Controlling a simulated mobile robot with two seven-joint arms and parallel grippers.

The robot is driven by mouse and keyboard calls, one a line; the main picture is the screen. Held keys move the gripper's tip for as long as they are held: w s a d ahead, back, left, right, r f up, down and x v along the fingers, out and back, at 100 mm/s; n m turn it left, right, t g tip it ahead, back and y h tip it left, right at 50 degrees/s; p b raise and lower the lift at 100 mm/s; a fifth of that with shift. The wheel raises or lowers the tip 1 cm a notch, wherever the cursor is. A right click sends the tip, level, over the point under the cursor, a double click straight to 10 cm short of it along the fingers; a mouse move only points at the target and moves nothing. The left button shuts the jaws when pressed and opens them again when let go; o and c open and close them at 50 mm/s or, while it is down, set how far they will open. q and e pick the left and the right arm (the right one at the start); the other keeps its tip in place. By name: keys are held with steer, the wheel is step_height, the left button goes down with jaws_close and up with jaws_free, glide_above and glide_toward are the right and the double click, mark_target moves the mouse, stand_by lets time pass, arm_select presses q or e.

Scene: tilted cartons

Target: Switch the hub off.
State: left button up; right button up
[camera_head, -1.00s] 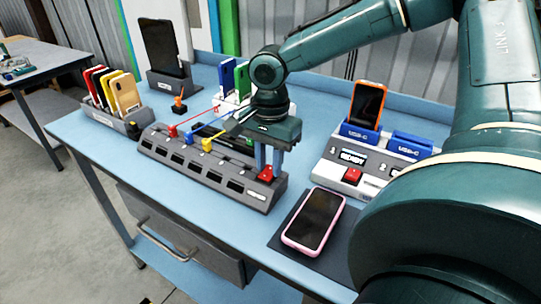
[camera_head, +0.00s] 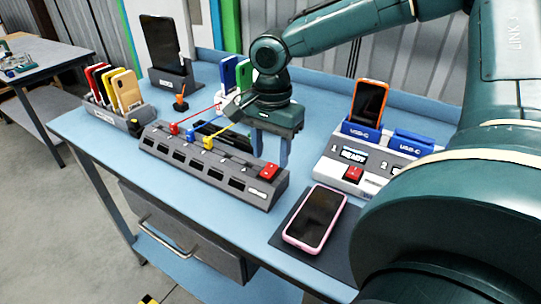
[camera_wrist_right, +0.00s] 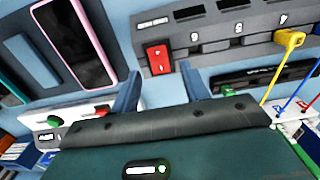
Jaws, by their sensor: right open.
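The hub is a long grey strip (camera_head: 205,168) with a row of slots on the blue table. Its red rocker switch (camera_head: 268,171) sits at the right end, and it also shows in the right wrist view (camera_wrist_right: 157,57). I cannot tell which way the switch is tipped. Yellow, blue and red plugs sit along the hub's top with cables. My right gripper (camera_head: 269,158) is open and empty, just behind the switch end of the hub. In the wrist view its fingers (camera_wrist_right: 160,82) are apart, with the switch in front of them. My left gripper is not in view.
A pink phone (camera_head: 314,217) lies on a dark mat at the front right. A station with USB-C docks (camera_head: 352,164) and an orange phone (camera_head: 369,103) stands right of the hub. A rack of phones (camera_head: 118,108) stands left; a dark phone in a stand (camera_head: 161,42) is behind.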

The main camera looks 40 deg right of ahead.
mark_target(271, 167)
step_height(271, 167, up, 11)
steer(key=p, duration=0.1)
steer(key=shift+d, duration=0.1)
stand_by(0.5)
